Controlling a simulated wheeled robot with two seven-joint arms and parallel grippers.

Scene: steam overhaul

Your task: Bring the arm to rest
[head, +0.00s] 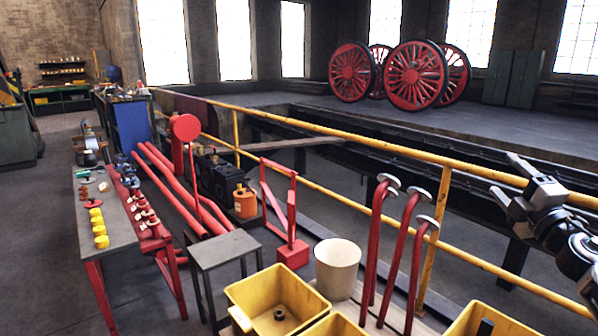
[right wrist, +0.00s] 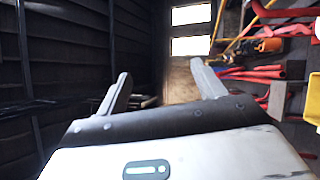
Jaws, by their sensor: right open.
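My right arm comes in from the right edge of the head view. Its gripper (head: 506,178) is raised over the yellow railing's far side and points left. Its two fingers are spread apart with nothing between them. In the right wrist view the gripper (right wrist: 160,80) shows the same gap, with both fingers clear of any object. My left gripper does not show in either view.
A yellow railing (head: 385,148) runs beside a sunken pit, close to my right arm. Red hooked pipes (head: 396,260) stand in front of it. A white bucket (head: 337,268), yellow bins (head: 262,290) and a grey stand (head: 224,249) fill the foreground. Red wheels (head: 415,76) stand beyond.

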